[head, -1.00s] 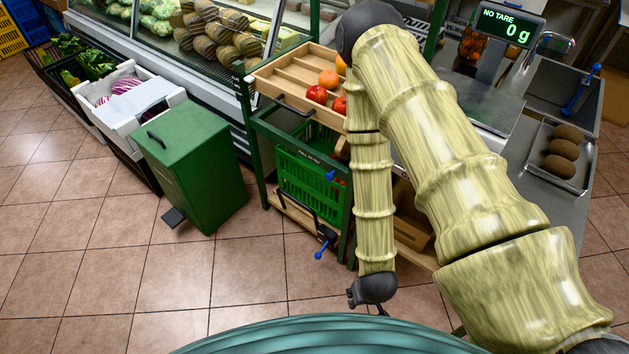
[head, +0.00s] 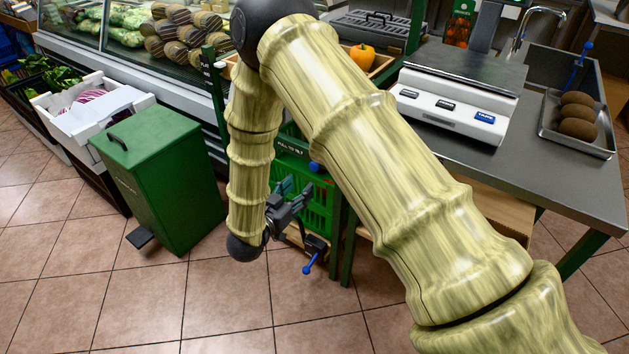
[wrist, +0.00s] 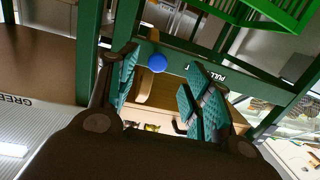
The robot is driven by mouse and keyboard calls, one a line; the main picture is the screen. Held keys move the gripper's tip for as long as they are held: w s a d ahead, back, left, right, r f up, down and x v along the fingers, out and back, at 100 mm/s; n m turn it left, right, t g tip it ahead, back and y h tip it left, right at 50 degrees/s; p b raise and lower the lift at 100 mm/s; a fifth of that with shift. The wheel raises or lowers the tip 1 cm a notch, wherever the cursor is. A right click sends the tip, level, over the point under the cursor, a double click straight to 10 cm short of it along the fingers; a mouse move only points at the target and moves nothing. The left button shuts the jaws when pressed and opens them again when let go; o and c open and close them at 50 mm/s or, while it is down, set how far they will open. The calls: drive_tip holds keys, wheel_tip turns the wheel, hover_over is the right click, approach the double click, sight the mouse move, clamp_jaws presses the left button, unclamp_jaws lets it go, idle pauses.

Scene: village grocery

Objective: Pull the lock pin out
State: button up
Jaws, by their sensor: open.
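The lock pin shows as a round blue knob (head: 315,166) on the green stand, beside a white "PULL" label. In the wrist view the blue knob (wrist: 157,62) lies just beyond my fingertips and between them, nearer the left finger. The pin's shaft is hidden behind the knob. My gripper (head: 293,190) is open and empty, below and left of the knob in the head view. Its teal-padded fingers (wrist: 163,88) stand wide apart in the wrist view, with a gap to the knob.
A green crate (head: 318,205) sits in the stand. A blue-tipped lever (head: 308,268) sticks out low on the stand. A green bin (head: 165,185) stands to the left. A scale (head: 455,98) is on the counter at right. The tiled floor in front is clear.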

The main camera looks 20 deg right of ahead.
sight(313, 167)
drive_tip(key=shift+m+g+h, duration=0.3)
drive_tip(key=shift+m+h, duration=0.4)
drive_tip(key=shift+h, duration=0.2)
drive_tip(key=x, duration=0.3)
drive_tip(key=b+x, duration=0.1)
drive_tip(key=x, duration=0.2)
drive_tip(key=r+b+x, duration=0.1)
drive_tip(key=x, duration=0.3)
drive_tip(key=shift+w+a+r, duration=0.1)
drive_tip(key=shift+w+a, duration=0.2)
drive_tip(key=shift+w, duration=0.15)
drive_tip(key=shift+c, duration=0.4)
clamp_jaws()
